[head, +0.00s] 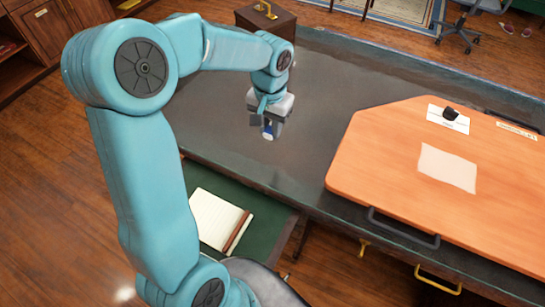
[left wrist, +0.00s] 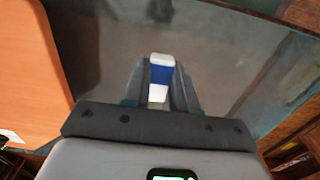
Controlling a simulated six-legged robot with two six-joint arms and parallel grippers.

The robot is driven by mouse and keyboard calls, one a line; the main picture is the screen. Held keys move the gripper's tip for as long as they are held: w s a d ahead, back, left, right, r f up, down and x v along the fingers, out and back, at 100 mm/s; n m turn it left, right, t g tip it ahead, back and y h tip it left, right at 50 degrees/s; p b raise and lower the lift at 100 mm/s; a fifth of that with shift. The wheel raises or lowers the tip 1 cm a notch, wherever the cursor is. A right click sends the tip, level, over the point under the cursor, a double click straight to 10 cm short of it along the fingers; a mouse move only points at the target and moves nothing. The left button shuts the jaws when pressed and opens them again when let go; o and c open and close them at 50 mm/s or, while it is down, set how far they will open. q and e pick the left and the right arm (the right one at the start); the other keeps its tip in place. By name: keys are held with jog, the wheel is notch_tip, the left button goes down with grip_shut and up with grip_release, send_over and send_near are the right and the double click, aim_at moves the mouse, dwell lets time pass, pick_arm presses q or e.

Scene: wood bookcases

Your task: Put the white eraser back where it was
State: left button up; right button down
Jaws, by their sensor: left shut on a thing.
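The white eraser with a blue band (left wrist: 161,76) is between the fingers of my left gripper (left wrist: 160,85) in the left wrist view. The gripper is shut on it, and the eraser's white end sticks out past the fingertips. In the head view my left gripper (head: 269,125) points down over the dark grey tabletop (head: 215,115), left of the orange board, and the eraser (head: 268,134) shows at its tip. I cannot tell whether the eraser touches the tabletop. My right gripper is not in view.
An orange board (head: 385,150) with a black handle covers the right of the table and bears a pale sheet (head: 447,168) and a small black object (head: 450,114) on a white card. An open notebook (head: 220,218) lies on a lower green surface. A brown box (head: 266,21) stands behind.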

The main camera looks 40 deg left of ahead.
pick_arm(q)
send_over(272, 164)
notch_tip(272, 164, down, 9)
jog(key=shift+a+r, duration=0.1)
jog(key=shift+r, duration=0.05)
jog(key=shift+s+f, duration=0.1)
jog(key=shift+f, duration=2.35)
jog(key=shift+f+b, duration=0.15)
jog(key=shift+b, duration=0.25)
jog(key=o, duration=0.9)
jog(key=shift+o, duration=0.2)
notch_tip(272, 164, up, 12)
jog(key=shift+r+p, duration=0.2)
jog(key=shift+p, duration=0.25)
jog(key=shift+f, duration=0.1)
